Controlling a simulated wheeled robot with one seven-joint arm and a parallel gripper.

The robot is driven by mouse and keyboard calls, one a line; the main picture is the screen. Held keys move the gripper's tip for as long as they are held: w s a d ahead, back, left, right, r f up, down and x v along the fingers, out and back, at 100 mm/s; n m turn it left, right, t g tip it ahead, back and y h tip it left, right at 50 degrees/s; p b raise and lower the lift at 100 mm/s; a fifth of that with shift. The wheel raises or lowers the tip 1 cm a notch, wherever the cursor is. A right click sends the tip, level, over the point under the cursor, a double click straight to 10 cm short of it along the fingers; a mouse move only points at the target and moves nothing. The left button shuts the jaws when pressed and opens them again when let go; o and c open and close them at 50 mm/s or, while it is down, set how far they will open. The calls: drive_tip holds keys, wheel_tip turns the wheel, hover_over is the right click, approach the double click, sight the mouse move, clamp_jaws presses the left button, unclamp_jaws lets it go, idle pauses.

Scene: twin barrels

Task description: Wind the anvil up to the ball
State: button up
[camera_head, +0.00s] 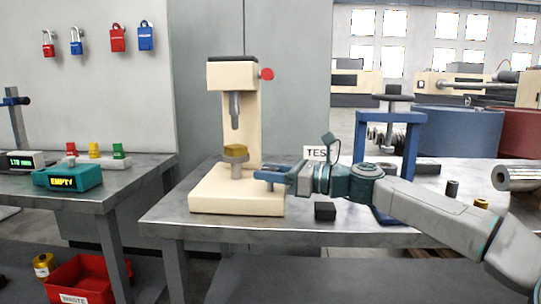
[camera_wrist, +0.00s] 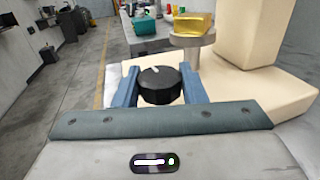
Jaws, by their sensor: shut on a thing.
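The cream hardness tester (camera_head: 238,199) stands on the grey bench. Its anvil (camera_head: 237,171) is a round grey disc on a short post, and it carries a gold block (camera_head: 236,152). The grey indenter (camera_head: 235,108) hangs straight above, with a visible gap over the block; the ball at its tip is too small to make out. My gripper (camera_head: 265,175) is at the tester's right side. In the wrist view, its blue fingers are shut on a black round knob (camera_wrist: 160,87) with a white mark, just beside the anvil (camera_wrist: 191,40).
A small black block (camera_head: 325,211) lies on the bench (camera_head: 300,236) below my arm. A blue press frame (camera_head: 362,148) stands to the right. A teal box reading EMPTY (camera_head: 68,178) sits on the left bench. A red waste bin (camera_head: 78,281) is below it.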

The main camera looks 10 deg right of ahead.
drive_tip(key=n+g+y+p, duration=0.1)
drive_tip(key=g+p, duration=0.1)
drive_tip(key=p, duration=0.1)
drive_tip(key=n+g+y+p, duration=0.1)
drive_tip(key=n+g+p, duration=0.1)
drive_tip(key=p, duration=0.1)
drive_tip(key=r+n+g+p, duration=0.1)
drive_tip(key=n+g+p, duration=0.1)
drive_tip(key=g+p, duration=0.1)
drive_tip(key=shift+w+r+y+p, duration=0.1)
drive_tip(key=shift+y+p, duration=0.25)
drive_tip(key=shift+y, duration=0.05)
drive_tip(key=n+g+p, duration=0.2)
drive_tip(key=g+p, duration=0.2)
drive_tip(key=shift+n+g, duration=0.3)
drive_tip(key=shift+n, duration=0.1)
drive_tip(key=shift+f+n+g+p, duration=0.2)
drive_tip(key=shift+n+g+p, duration=0.2)
drive_tip(key=shift+g+p, duration=0.25)
drive_tip(key=shift+f+n+g+p, duration=0.15)
drive_tip(key=shift+n+g+p, duration=0.3)
drive_tip(key=shift+g, duration=0.2)
drive_tip(key=shift+f, duration=0.1)
drive_tip(key=o, duration=1)
drive_tip(key=shift+c, duration=0.2)
drive_tip(key=shift+f, duration=0.15)
